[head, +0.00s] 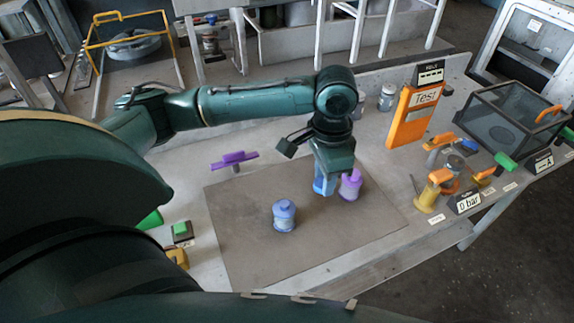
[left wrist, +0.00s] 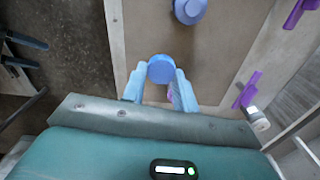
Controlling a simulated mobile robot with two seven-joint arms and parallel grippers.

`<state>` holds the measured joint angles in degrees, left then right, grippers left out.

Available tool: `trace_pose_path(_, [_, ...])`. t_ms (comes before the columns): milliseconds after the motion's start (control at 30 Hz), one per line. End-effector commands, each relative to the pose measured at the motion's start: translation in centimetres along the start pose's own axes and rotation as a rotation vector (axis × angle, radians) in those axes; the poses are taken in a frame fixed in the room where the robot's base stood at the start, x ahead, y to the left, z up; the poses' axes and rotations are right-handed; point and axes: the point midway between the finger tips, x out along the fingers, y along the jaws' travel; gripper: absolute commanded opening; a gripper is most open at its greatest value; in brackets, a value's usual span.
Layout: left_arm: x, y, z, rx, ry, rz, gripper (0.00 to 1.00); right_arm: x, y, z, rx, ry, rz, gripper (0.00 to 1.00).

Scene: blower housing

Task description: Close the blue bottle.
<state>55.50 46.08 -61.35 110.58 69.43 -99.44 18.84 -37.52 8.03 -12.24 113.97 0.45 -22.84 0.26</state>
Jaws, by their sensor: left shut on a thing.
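The blue bottle (head: 284,217) stands upright on the brown mat, left of and nearer than my left gripper. It also shows at the top edge of the left wrist view (left wrist: 188,10). I cannot tell how its mouth stands. My left gripper (head: 325,184) points down over the mat, beside a purple bottle (head: 350,186). In the left wrist view its light-blue fingers (left wrist: 161,80) are shut on a round blue cap (left wrist: 161,68), apart from the blue bottle. The fingers partly hide the purple bottle there. My right gripper is not in view.
The mat (head: 250,255) is clear around the blue bottle. A purple handle (head: 234,160) stands behind it. An orange Test panel (head: 414,112), orange valves (head: 436,188) and a dark glass box (head: 502,122) stand at the right. Floor lies beyond the bench's front edge.

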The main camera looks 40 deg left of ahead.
Motion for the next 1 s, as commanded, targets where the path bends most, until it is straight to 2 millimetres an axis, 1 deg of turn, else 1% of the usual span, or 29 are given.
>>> trace_pose_path(200, [-1.6, 1.1, 0.8, -0.333, 0.0, -0.006, 0.08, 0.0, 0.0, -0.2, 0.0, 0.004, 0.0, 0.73])
trace_pose_path(300, [-2.1, 1.5, 1.2, -0.462, 0.0, -0.008, 0.08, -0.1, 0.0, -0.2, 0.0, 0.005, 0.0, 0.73])
trace_pose_path(433, [-2.5, 1.8, 1.5, -0.583, -0.001, -0.012, 0.08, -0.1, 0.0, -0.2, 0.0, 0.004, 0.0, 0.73])
trace_pose_path(600, [-2.8, 2.0, 1.7, -0.656, -0.001, -0.013, 0.08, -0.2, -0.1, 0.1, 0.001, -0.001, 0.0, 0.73])
trace_pose_path(867, [-2.8, 2.1, 1.7, -0.664, -0.001, -0.013, 0.08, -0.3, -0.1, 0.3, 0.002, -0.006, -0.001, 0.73])
trace_pose_path(1000, [-2.8, 2.0, 1.7, -0.663, -0.002, -0.013, 0.08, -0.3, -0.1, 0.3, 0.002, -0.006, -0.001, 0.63])
